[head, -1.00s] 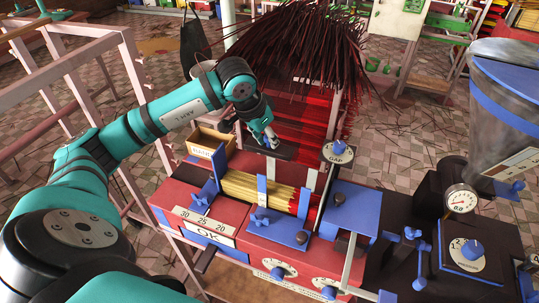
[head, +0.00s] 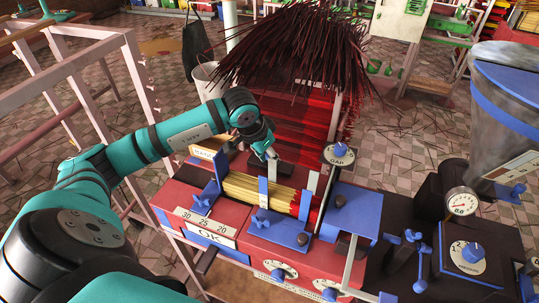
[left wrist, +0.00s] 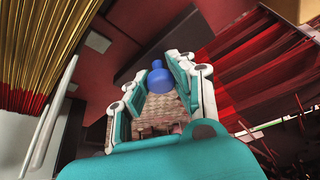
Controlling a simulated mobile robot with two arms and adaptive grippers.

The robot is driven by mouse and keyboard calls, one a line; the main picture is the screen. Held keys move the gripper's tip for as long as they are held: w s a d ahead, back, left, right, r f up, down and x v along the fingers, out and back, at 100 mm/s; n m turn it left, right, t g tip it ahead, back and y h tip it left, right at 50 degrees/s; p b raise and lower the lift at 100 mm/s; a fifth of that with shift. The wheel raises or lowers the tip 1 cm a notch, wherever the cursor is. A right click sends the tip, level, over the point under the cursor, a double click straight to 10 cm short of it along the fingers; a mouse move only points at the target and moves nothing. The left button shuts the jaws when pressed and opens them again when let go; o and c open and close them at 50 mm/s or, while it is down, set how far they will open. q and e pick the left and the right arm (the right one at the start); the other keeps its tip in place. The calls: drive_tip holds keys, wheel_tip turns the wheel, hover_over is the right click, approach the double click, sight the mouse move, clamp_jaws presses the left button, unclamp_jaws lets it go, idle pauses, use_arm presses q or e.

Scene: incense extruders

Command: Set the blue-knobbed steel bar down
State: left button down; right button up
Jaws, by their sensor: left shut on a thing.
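My left gripper (head: 268,150) reaches in from the left over the red machine, pointing down. It is shut on the blue knob (left wrist: 158,80), which sits between its fingers in the left wrist view. The dark steel bar (head: 258,167) lies under the fingers, behind the bundle of yellow sticks; it also shows in the left wrist view (left wrist: 160,48). The bar is low by the machine top, but I cannot tell whether it touches. The gripper hides part of it. My right gripper is not in view.
Yellow sticks (head: 240,187) lie in a blue-sided holder in front of the bar. Red sticks (head: 300,125) fan out behind it. A blue-knobbed GAP dial (head: 340,152) stands to the right. A small wooden box (head: 208,147) is at the left, with a white bucket (head: 205,78) beyond.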

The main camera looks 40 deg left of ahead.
use_arm(q)
drive_tip(key=shift+f, duration=0.15)
drive_tip(key=shift+f+b, duration=0.15)
drive_tip(key=shift+b, duration=0.3)
drive_tip(key=c, duration=1.1)
unclamp_jaws()
drive_tip(key=shift+s+f, duration=0.1)
drive_tip(key=shift+c, duration=0.2)
drive_tip(key=shift+d, duration=0.1)
drive_tip(key=shift+r+p, duration=0.35)
drive_tip(key=shift+p, duration=0.1)
drive_tip(key=shift+r+p, duration=0.45)
drive_tip(key=shift+p, duration=0.15)
drive_tip(key=b+v, duration=0.1)
drive_tip(key=v, duration=1)
drive_tip(key=shift+r+b, duration=0.4)
